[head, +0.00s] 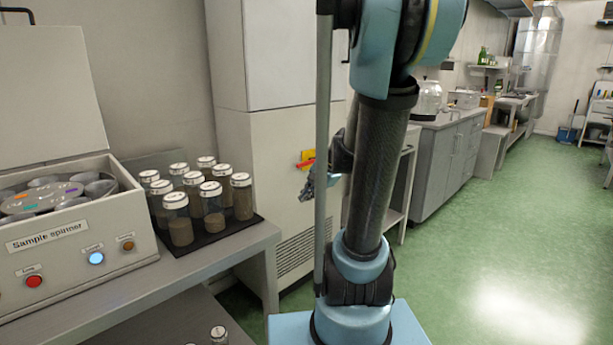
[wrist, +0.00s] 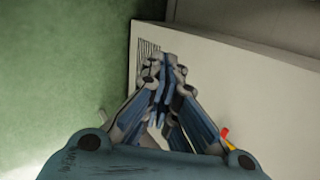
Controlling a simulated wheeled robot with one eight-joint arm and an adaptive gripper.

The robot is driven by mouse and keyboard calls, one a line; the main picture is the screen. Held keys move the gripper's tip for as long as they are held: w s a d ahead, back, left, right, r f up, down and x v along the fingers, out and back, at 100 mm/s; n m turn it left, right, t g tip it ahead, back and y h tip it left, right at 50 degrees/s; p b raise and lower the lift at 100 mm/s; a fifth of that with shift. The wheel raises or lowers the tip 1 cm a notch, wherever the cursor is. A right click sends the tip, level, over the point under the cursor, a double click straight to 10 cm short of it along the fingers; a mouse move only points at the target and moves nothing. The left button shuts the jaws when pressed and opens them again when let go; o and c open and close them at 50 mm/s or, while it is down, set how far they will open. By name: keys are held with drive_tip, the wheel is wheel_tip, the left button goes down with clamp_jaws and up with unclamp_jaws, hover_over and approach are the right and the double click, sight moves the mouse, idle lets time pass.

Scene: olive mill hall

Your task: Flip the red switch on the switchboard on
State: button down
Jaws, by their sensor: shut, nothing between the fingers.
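The switchboard appears to be the tall pale cabinet (head: 275,195) behind my arm. A small red switch (head: 304,164) with a yellow part (head: 308,154) is on its front, partly hidden by my arm. The red and yellow also show at the right in the wrist view (wrist: 226,137), beside my gripper's right finger. I cannot tell the switch's position. My gripper (head: 306,188) is shut and empty, just below the switch in the head view. Its fingertips (wrist: 165,72) meet in front of the pale panel (wrist: 225,80) in the wrist view. Contact with the switch cannot be made out.
A bench (head: 170,285) at left carries a sample spinner (head: 75,235) with buttons and a black tray (head: 222,233) of several jars. A grey counter (head: 440,165) stands behind at right. The green floor (head: 480,265) at right is clear.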

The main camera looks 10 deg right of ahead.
sight(306, 162)
drive_tip(key=w+d+f+m+t+y, duration=0.1)
drive_tip(key=w+d+f+m+t, duration=0.1)
drive_tip(key=w+m, duration=0.3)
drive_tip(key=w+d+f+m+t+y, duration=0.1)
drive_tip(key=w+d+m, duration=0.4)
drive_tip(key=w, duration=0.7)
drive_tip(key=w+d+f+m+t+y, duration=0.1)
drive_tip(key=w+d+f+m+t, duration=0.1)
drive_tip(key=w+m, duration=0.5)
drive_tip(key=shift+w+d+f+t, duration=0.35)
drive_tip(key=shift+w+d+t, duration=0.4)
drive_tip(key=shift+w, duration=0.2)
drive_tip(key=w+a, duration=0.5)
drive_tip(key=w, duration=0.2)
drive_tip(key=shift+w+a+r, duration=0.25)
drive_tip(key=shift+w+r, duration=0.1)
